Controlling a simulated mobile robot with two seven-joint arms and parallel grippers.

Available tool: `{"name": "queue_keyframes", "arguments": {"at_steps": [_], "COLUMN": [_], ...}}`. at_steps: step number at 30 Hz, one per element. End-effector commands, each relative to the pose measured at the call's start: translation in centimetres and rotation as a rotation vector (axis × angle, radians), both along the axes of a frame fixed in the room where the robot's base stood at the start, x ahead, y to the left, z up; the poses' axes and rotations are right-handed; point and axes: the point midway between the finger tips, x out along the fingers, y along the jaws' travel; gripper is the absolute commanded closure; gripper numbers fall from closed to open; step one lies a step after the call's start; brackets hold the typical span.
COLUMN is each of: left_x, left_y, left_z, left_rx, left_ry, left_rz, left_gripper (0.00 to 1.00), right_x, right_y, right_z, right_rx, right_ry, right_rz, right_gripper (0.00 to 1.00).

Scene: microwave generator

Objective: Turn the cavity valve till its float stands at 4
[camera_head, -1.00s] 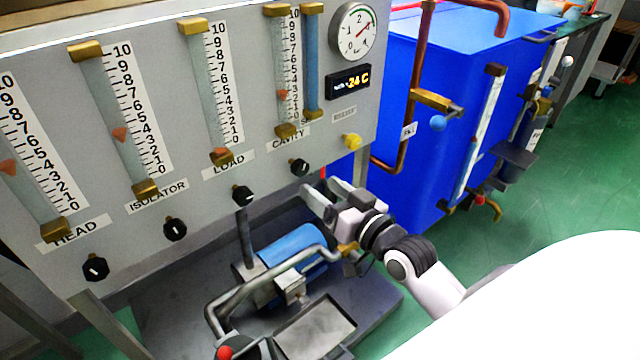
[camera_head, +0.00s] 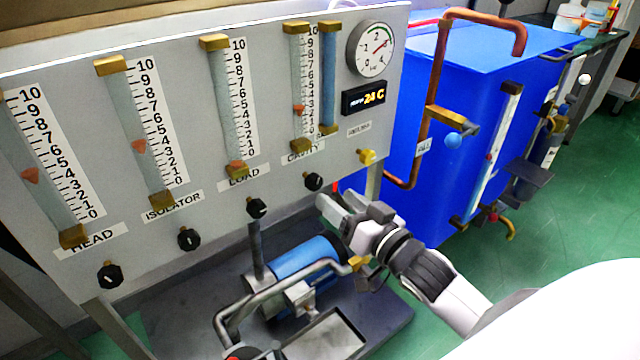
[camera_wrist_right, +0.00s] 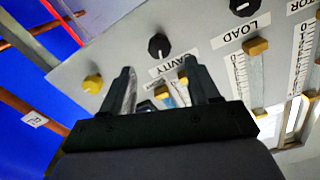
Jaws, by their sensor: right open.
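The cavity valve is a black knob (camera_head: 313,181) on the grey panel, just below the CAVITY label (camera_head: 303,151). The knob also shows in the wrist view (camera_wrist_right: 159,46), ahead of the fingertips, with its white mark visible. The cavity float (camera_head: 298,108) is orange and stands near 3 on its scale. My right gripper (camera_head: 329,206) is open and empty, just below and right of the knob, apparently not touching it. In the wrist view its two fingers (camera_wrist_right: 157,76) are spread, with the knob beyond the gap. My left gripper is not in view.
Other black knobs (camera_head: 257,207) sit left along the panel. A yellow knob (camera_head: 367,156) is close on the right. A blue pump (camera_head: 303,258) with pipes stands below my right gripper. A blue tank (camera_head: 415,100) with copper pipe (camera_head: 435,75) is to the right.

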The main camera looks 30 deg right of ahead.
Motion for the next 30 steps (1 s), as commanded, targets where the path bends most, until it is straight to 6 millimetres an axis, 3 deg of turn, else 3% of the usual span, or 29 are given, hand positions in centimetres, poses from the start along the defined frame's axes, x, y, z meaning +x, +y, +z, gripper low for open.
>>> {"name": "queue_keyframes", "arguments": {"at_steps": [15,30], "left_x": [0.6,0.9], "left_y": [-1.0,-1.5], "left_z": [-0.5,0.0], "left_rx": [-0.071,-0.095], "left_ry": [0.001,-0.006], "left_rz": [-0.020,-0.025], "left_gripper": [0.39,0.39], "right_x": [5.6,6.6], "right_y": [0.8,0.9], "right_z": [-0.1,0.0], "right_rx": [-0.001,-0.001], "right_ry": [-0.001,0.000], "right_rz": [0.000,0.000], "right_gripper": [0.39,0.39]}}
